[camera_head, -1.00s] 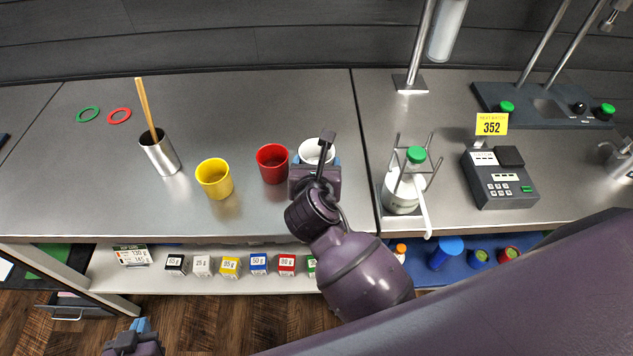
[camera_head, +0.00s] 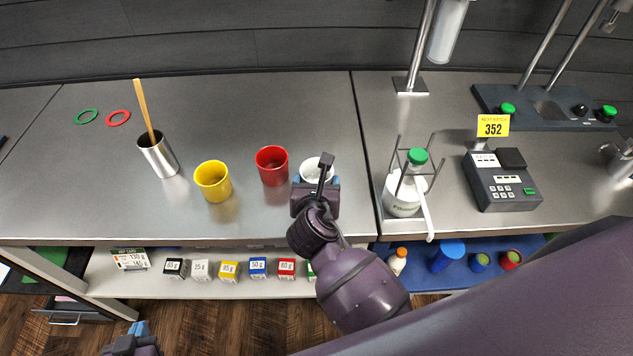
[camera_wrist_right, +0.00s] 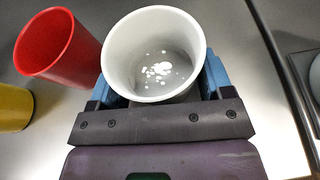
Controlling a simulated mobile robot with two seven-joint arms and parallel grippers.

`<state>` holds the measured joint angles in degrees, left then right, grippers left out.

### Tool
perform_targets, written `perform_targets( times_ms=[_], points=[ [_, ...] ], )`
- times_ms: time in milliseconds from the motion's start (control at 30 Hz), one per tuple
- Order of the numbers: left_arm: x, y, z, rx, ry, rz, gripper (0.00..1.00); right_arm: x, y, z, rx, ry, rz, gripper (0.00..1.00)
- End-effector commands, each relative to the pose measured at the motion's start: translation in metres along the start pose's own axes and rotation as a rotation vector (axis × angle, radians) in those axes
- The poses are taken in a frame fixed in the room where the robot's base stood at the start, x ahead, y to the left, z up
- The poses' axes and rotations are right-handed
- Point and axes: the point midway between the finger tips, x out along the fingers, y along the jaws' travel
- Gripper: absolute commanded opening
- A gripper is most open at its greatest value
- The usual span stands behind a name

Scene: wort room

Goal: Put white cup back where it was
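The white cup (camera_head: 318,169) is upright on or just above the steel bench, right of the red cup (camera_head: 272,166). I cannot tell whether its base touches the bench. My right gripper (camera_head: 316,184) is on its near side, with blue fingers on both sides of it. In the right wrist view the white cup (camera_wrist_right: 150,50) sits between the fingers of my right gripper (camera_wrist_right: 160,85), which look closed against its sides. White bits lie inside it. My left gripper (camera_head: 140,329) is at the bottom left edge, low and mostly cut off; its opening is not clear.
A yellow cup (camera_head: 213,182) stands left of the red one, and a steel beaker with a wooden stick (camera_head: 158,156) further left. Right of the white cup are a flask in a stand (camera_head: 404,195) and a keypad device (camera_head: 501,180). The bench's front left is clear.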

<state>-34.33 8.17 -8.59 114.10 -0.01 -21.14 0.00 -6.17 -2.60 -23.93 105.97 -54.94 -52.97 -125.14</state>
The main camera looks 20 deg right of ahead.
Motion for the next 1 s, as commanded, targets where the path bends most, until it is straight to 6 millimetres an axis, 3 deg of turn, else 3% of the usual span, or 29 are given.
perform_targets(
  times_ms=[33,133,533,1000],
  points=[
    [0.0,0.0,0.0,0.0,-0.001,0.0,0.0,0.0,0.0,0.001,0.001,-0.001,0.0,0.81],
    [0.0,0.0,0.001,0.0,-0.001,0.0,0.0,0.0,0.0,0.001,0.001,0.0,0.0,0.96],
    [-0.001,0.0,0.004,0.0,-0.007,-0.001,0.0,-0.006,0.0,0.003,0.001,0.0,0.001,0.96],
    [-0.004,-0.001,-0.003,0.0,-0.004,-0.001,0.0,-0.089,-0.001,0.003,0.002,0.001,0.0,0.96]
  ],
)
